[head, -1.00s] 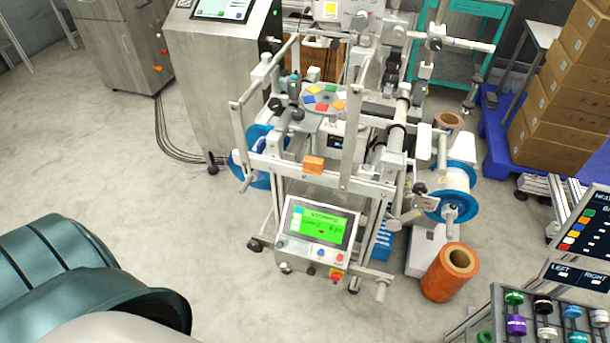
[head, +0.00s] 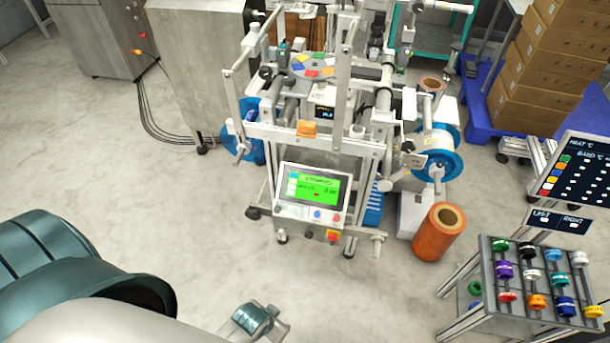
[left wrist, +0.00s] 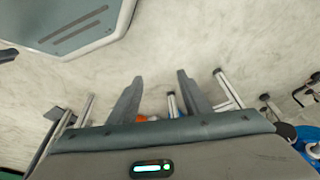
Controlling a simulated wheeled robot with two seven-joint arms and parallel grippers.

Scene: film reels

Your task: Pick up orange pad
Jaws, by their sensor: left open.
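A round disc (head: 313,78) on the machine carries several small coloured pads. The orange pad (head: 327,71) seems to be the one at its front right, beside a red one; it is small in the head view. An orange block (head: 306,128) sits on the machine's front crossbar. In the left wrist view my left gripper (left wrist: 158,82) has its two fingers apart, with nothing between them but floor. In the head view part of my left arm's end (head: 258,318) shows low at the bottom, well below and in front of the disc. My right gripper is not in view.
The machine has a green-screen panel (head: 309,188), blue reels (head: 434,152) and upright posts around the disc. An orange roll (head: 438,232) stands on the floor at its right. A rack of coloured spools (head: 535,275) is at lower right. Floor at left is clear.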

